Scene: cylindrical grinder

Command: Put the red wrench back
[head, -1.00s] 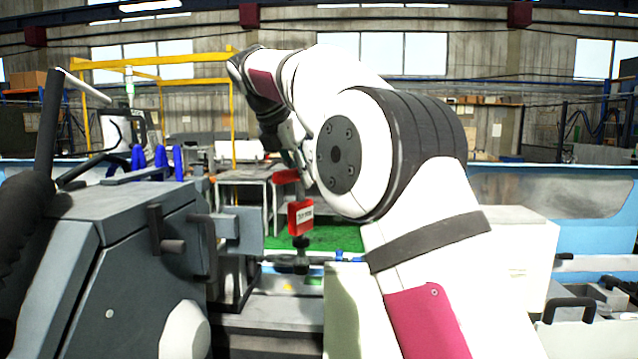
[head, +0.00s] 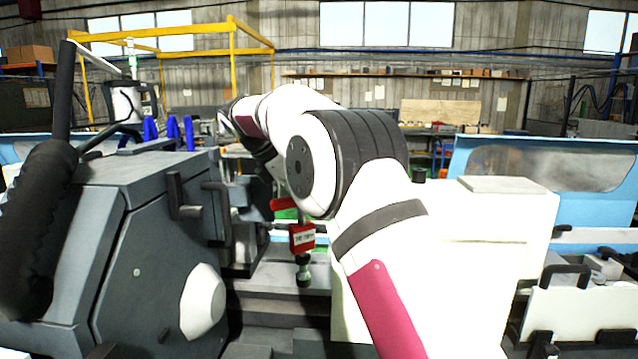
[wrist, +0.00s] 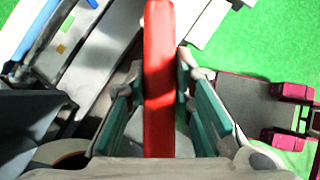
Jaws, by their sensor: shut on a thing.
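In the head view the gripper is mostly hidden behind my own white arm. A short red bar (head: 283,204) shows there beside the arm, above a red block with a white label (head: 302,237). A dark knob-like end (head: 303,274) hangs below the block. I cannot tell how these parts join.
The grey grinder housing (head: 150,220) stands close on the left, with dark handles facing the arm. A white machine cover (head: 480,230) is at right. Pale blue panels (head: 540,165) stand behind it. In the wrist view, green floor (wrist: 250,40) and a dark red-trimmed fixture (wrist: 260,105) lie at right.

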